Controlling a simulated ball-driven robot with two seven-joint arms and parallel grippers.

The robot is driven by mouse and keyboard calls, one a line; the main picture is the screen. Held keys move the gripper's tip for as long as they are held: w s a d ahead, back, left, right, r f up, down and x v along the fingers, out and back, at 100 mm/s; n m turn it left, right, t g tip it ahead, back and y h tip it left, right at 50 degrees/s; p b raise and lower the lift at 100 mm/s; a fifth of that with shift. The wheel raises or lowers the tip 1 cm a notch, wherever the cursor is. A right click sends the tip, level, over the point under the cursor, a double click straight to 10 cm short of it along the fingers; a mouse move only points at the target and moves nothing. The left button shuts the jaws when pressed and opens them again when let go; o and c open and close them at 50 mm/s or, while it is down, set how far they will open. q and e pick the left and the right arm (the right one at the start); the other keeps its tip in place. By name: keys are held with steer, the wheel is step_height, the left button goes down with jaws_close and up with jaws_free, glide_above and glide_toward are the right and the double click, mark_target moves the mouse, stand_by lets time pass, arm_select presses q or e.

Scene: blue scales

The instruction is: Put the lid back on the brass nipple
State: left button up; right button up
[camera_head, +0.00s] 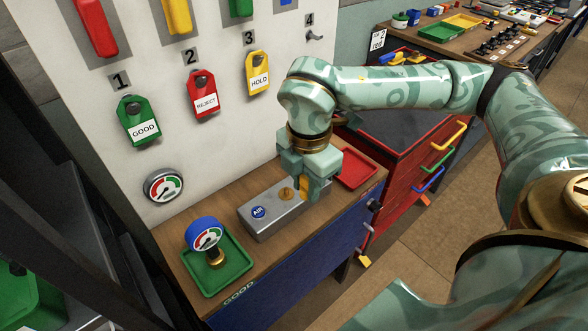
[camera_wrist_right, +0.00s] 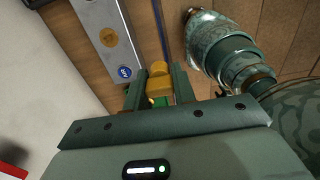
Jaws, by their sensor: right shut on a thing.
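The grey metal block (camera_head: 262,222) with a blue AIR label lies on the wooden bench top. The brass nipple (camera_head: 286,194) sits on its upper face, uncovered; it shows as a brass disc in the right wrist view (camera_wrist_right: 107,37). My right gripper (camera_head: 307,190) is over the block's right end, just right of the nipple. It is shut on a yellow lid (camera_head: 304,186), which shows between the two fingers in the right wrist view (camera_wrist_right: 158,86). I cannot tell whether the lid touches the block. My left gripper is not in view.
A green tray (camera_head: 236,274) with a blue-rimmed gauge (camera_head: 204,233) stands left of the block. A red tray (camera_head: 357,168) lies to the right. The white wall panel (camera_head: 190,120) with hanging tags rises close behind. The bench's front edge is near.

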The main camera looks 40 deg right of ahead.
steer(key=s+a+r+p, duration=0.2)
steer(key=s, duration=0.2)
steer(key=w+d+f+p, duration=0.1)
steer(key=w, duration=0.3)
steer(key=w+d+f+p, duration=0.2)
steer(key=w, duration=0.3)
steer(key=w+d+f+p, duration=0.1)
steer(key=w+f+p, duration=0.1)
steer(key=w, duration=0.3)
steer(key=shift+w+d+f, duration=0.1)
steer(key=shift+w+d, duration=0.15)
steer(key=shift+d, duration=0.05)
step_height(320, 180, down, 4)
steer(key=b, duration=0.3)
steer(key=shift+f+b, duration=0.55)
steer(key=shift+f, duration=0.4)
steer(key=shift+p, duration=0.55)
steer(key=shift+f, duration=0.15)
stand_by(0.3)
